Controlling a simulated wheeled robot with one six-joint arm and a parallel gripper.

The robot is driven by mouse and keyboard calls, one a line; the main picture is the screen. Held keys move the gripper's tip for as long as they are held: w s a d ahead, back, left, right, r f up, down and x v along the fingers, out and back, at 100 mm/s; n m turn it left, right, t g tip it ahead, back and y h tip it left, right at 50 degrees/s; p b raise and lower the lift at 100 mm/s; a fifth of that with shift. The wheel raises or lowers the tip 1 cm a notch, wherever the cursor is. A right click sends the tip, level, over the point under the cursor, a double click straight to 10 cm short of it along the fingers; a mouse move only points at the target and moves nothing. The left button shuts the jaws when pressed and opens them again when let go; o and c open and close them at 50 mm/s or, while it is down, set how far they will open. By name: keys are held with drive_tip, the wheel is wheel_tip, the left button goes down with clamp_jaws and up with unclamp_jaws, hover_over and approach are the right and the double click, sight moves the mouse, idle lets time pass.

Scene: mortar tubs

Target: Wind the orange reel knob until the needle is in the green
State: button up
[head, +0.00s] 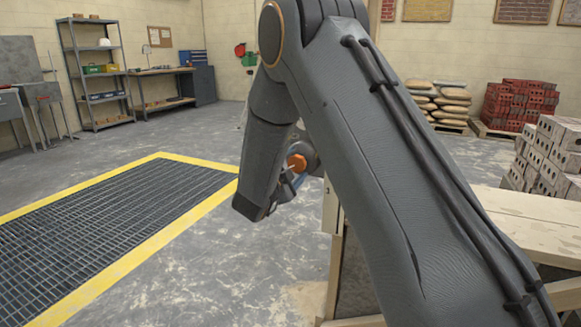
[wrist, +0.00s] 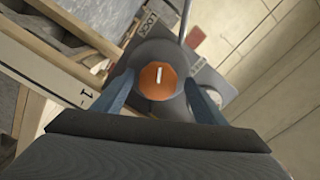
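The orange reel knob (wrist: 158,81) faces the wrist camera, with a short white mark running upright on its front. A dark round housing (wrist: 157,56) lies behind it. My gripper (wrist: 158,88) is open, with one blue finger on each side of the knob and a gap showing on both sides. In the head view the knob (head: 297,162) shows beside my gripper (head: 291,187), partly hidden by my arm. A gauge needle and a green zone cannot be made out in either view.
A wooden bench (head: 520,218) stands at right. A yellow-edged floor grate (head: 95,225) lies at left. Open floor lies between them.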

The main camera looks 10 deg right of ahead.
drive_tip(key=shift+f, duration=0.1)
drive_tip(key=shift+s+a, duration=0.15)
drive_tip(key=v, duration=0.7)
drive_tip(key=shift+s+p, duration=0.2)
drive_tip(key=shift+p, duration=0.15)
drive_tip(key=shift+a, duration=0.1)
idle(0.4)
drive_tip(key=shift+w+d+n+p, duration=0.35)
drive_tip(key=shift+w+d+n, duration=0.6)
drive_tip(key=shift+n, duration=1.2)
drive_tip(key=shift+w+d+n+p, duration=0.3)
drive_tip(key=shift+w+d+n, duration=0.3)
drive_tip(key=shift+w+n, duration=1.05)
drive_tip(key=shift+w+d+n+p, duration=0.35)
drive_tip(key=shift+w+d+n, duration=0.35)
drive_tip(key=shift+n, duration=1.9)
drive_tip(key=shift+s+d, duration=0.1)
